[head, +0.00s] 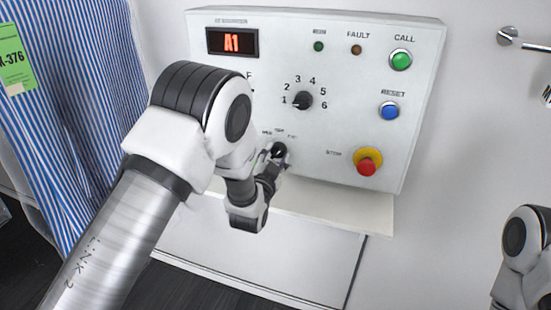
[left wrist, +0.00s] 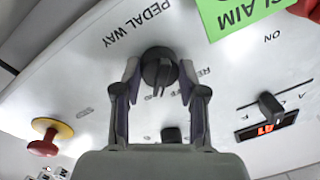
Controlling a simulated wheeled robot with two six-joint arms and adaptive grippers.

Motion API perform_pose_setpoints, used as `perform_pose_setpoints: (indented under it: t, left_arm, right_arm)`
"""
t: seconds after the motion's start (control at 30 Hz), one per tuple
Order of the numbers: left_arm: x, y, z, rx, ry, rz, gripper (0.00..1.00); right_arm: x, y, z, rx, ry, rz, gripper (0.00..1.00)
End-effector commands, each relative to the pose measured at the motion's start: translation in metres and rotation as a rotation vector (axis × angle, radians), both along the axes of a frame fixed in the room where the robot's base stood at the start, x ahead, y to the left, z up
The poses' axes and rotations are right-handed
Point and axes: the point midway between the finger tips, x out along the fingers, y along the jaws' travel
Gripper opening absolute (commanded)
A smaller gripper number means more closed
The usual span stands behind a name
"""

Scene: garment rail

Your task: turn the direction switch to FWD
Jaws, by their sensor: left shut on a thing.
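The direction switch is a black round knob (head: 279,150) low on the white control panel (head: 330,60), with small labels around it that I cannot read clearly in the head view. My left gripper (head: 273,160) reaches it from below and in front. In the left wrist view the knob (left wrist: 160,67) sits between the two fingertips of my left gripper (left wrist: 160,84), which are closed around its raised grip. The grip points roughly down in that picture. Part of the lettering there is hidden by a finger, so I cannot tell which label the knob points to.
A numbered selector (head: 303,100) sits above the switch. A red stop button (head: 368,167) on a yellow base, a blue button (head: 389,111) and a green button (head: 400,60) are on the right. A striped curtain (head: 80,110) hangs at the left. A ledge (head: 340,216) is below.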

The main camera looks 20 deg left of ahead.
Motion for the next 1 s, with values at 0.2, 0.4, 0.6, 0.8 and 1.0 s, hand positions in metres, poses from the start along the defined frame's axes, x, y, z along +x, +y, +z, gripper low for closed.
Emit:
perform_pose_setpoints:
  t: [0.2,0.4,0.6,0.8,1.0]
  left_arm:
    - [0.000,0.000,0.001,0.001,-0.002,0.000,0.06]
    - [0.000,0.000,0.001,0.001,-0.002,0.000,0.67]
    - [0.000,0.000,0.000,0.000,-0.001,-0.001,0.67]
    - [-0.013,-0.001,-0.001,0.001,0.003,-0.001,0.67]
    - [-0.061,-0.002,-0.004,0.002,0.004,-0.001,0.67]
  right_arm:
    - [0.000,0.000,0.000,0.000,0.000,0.000,0.40]
    - [0.000,0.000,0.000,0.000,0.000,0.000,0.40]
    - [0.000,0.000,0.000,0.000,0.000,0.000,0.40]
    - [0.000,0.000,0.000,0.000,0.000,0.000,0.40]
    - [0.000,0.000,0.000,0.000,0.000,0.000,0.40]
